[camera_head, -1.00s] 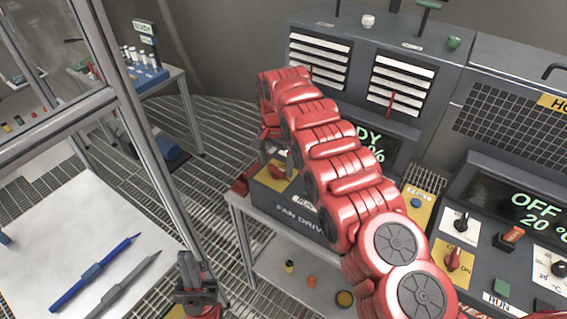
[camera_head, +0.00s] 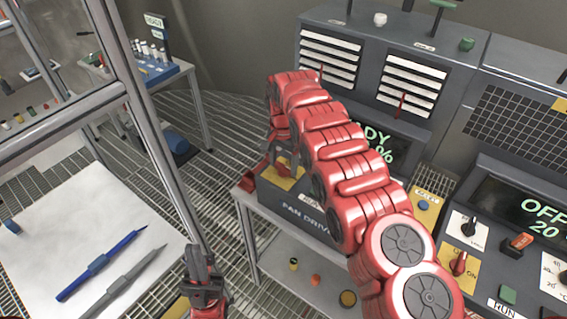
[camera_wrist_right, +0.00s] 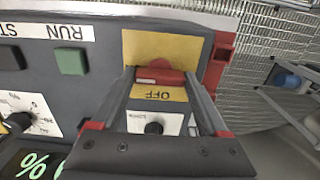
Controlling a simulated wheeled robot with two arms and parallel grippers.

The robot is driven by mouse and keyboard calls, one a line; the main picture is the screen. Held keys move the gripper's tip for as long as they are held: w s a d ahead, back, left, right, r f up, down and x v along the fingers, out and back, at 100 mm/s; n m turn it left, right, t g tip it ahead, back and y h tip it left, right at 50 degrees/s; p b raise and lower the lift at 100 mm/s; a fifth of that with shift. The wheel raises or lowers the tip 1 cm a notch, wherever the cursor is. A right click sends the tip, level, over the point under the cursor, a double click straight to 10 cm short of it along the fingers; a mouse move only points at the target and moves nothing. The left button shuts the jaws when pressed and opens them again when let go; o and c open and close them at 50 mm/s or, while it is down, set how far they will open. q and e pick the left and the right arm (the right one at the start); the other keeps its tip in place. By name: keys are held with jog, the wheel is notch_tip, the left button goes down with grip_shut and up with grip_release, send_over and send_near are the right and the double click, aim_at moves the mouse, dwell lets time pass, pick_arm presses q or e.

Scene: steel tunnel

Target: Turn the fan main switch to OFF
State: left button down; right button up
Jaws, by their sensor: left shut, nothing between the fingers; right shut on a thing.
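The fan drive box (camera_head: 305,215) stands on a small table, mostly behind my right arm. Its main switch is a red knob (camera_wrist_right: 158,72) on a yellow plate (camera_wrist_right: 196,46). An upside-down OFF label shows beside the knob in the right wrist view. My right gripper (camera_wrist_right: 160,80) is shut on the knob, one finger on each side. In the head view, the right gripper (camera_head: 284,158) reaches down to the yellow plate, and the knob is partly hidden there. I cannot read which way the knob points. My left gripper (camera_head: 205,272) is shut and empty, low and left of the box.
A heater panel (camera_head: 510,235) with its own red switch (camera_head: 459,263) stands at the right. A metal frame post (camera_head: 165,170) rises left of my left gripper. A white table with a blue pen-like tool (camera_head: 100,265) lies at the left. Grating floor is open between.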

jog(key=shift+w+d+f+n+b, duration=0.1)
jog(key=shift+f+n+b, duration=0.1)
jog(key=shift+n+b, duration=1.65)
jog(key=shift+r+n+b, duration=0.1)
jog(key=shift+n+b, duration=0.35)
jog(key=shift+b, duration=0.55)
jog(key=shift+n, duration=0.5)
jog(key=n, duration=0.2)
jog(key=shift+r+n, duration=0.2)
jog(key=shift+n, duration=0.1)
jog(key=n, duration=0.3)
jog(key=shift+n, duration=0.3)
jog(key=n, duration=0.6)
jog(key=o, duration=1.2)
